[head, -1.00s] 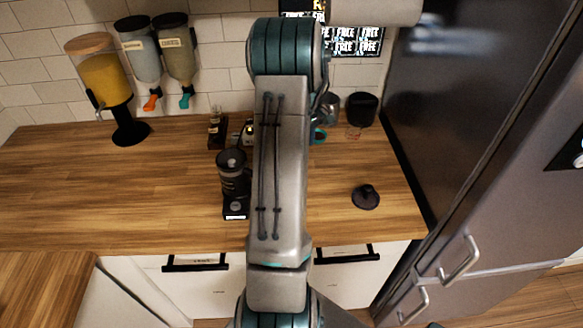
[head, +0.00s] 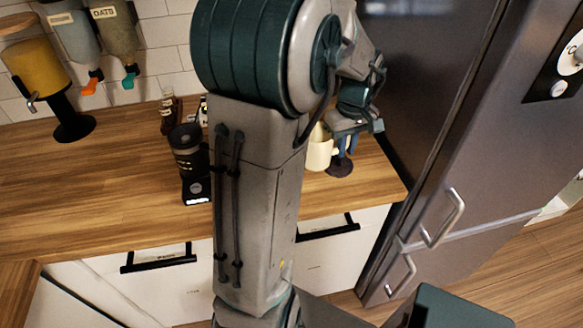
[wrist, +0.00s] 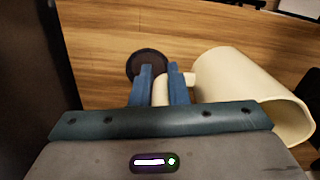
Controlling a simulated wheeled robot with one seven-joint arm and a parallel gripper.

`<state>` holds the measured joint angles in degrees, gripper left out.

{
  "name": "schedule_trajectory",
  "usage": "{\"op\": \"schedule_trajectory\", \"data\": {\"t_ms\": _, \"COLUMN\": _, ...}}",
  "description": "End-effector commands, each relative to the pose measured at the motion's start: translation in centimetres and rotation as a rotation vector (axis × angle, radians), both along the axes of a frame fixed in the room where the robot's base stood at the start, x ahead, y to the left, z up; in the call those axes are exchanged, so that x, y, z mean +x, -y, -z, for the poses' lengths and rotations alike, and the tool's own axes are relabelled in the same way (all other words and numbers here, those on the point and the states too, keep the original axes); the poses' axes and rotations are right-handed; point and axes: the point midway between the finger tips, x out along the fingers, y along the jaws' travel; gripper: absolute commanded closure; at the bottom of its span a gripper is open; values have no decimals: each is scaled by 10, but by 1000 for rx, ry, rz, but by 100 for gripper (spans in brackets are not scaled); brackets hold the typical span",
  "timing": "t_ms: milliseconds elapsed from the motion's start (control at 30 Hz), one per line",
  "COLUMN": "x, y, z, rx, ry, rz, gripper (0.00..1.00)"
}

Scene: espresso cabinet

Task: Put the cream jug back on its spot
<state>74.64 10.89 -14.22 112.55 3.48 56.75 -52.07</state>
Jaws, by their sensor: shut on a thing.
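The cream jug (head: 318,153) is a pale, plain pitcher. My gripper (head: 346,147) is shut on its handle and holds it over the right part of the wooden counter. In the wrist view my gripper's blue fingers (wrist: 162,88) are on either side of the handle, and the jug (wrist: 225,85) extends to the right, its open mouth facing the lower right. A dark round disc-like thing (wrist: 147,64) lies on the counter beyond the fingertips. It also shows below my gripper in the head view (head: 339,168). I cannot tell which place is the jug's spot.
A black coffee grinder (head: 188,150) stands on the counter (head: 100,190) left of my arm, with small bottles (head: 170,112) behind it. A steel fridge (head: 470,130) borders the right end. Dispensers (head: 45,80) are at the back left. The counter's left part is clear.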

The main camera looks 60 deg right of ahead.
Motion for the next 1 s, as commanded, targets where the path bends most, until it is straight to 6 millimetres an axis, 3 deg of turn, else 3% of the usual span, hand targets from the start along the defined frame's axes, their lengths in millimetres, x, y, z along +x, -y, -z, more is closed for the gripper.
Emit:
{"op": "schedule_trajectory", "data": {"t_ms": 300, "x": 71, "y": 9, "z": 39, "rx": 6, "ry": -1, "rz": -7, "gripper": 100}}
{"op": "schedule_trajectory", "data": {"t_ms": 433, "x": 94, "y": 12, "z": 53, "rx": 3, "ry": 0, "rz": -4, "gripper": 100}}
{"op": "schedule_trajectory", "data": {"t_ms": 600, "x": 105, "y": 14, "z": 63, "rx": 1, "ry": 0, "rz": -1, "gripper": 100}}
{"op": "schedule_trajectory", "data": {"t_ms": 900, "x": 106, "y": 14, "z": 99, "rx": 4, "ry": 0, "rz": -1, "gripper": 100}}
{"op": "schedule_trajectory", "data": {"t_ms": 1000, "x": 106, "y": 14, "z": 103, "rx": 1, "ry": 1, "rz": -1, "gripper": 100}}
